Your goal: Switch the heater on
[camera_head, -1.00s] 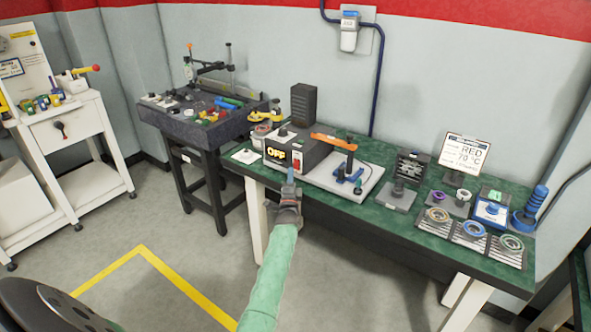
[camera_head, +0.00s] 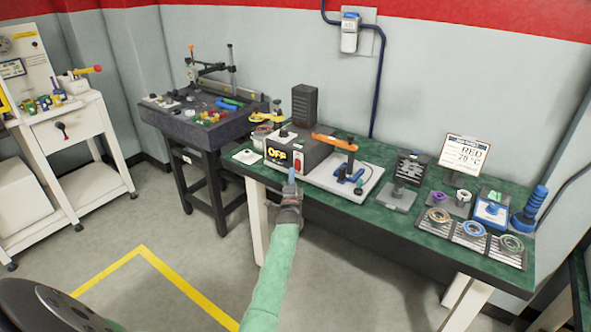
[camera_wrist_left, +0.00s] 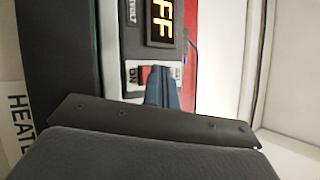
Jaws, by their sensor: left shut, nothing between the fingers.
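The heater (camera_head: 282,150) is a dark box on the green bench, and its lit display (camera_head: 276,153) reads OFF. A red rocker switch (camera_head: 298,161) sits on its front, right of the display. In the left wrist view the red switch (camera_wrist_left: 147,76) shows beside an ON label, partly covered by my fingers. My left gripper (camera_head: 291,174) is shut and empty, its blue-grey tips right at the switch; the left wrist view shows the tips (camera_wrist_left: 160,72) over or against the rocker. Whether they touch it I cannot tell. My right gripper is not in view.
An orange-handled press (camera_head: 335,143) stands right of the heater on a pale base. A sign (camera_head: 464,153) reads RED 70 °C. Trays of rings (camera_head: 472,231) lie along the bench's right front. Floor in front is clear.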

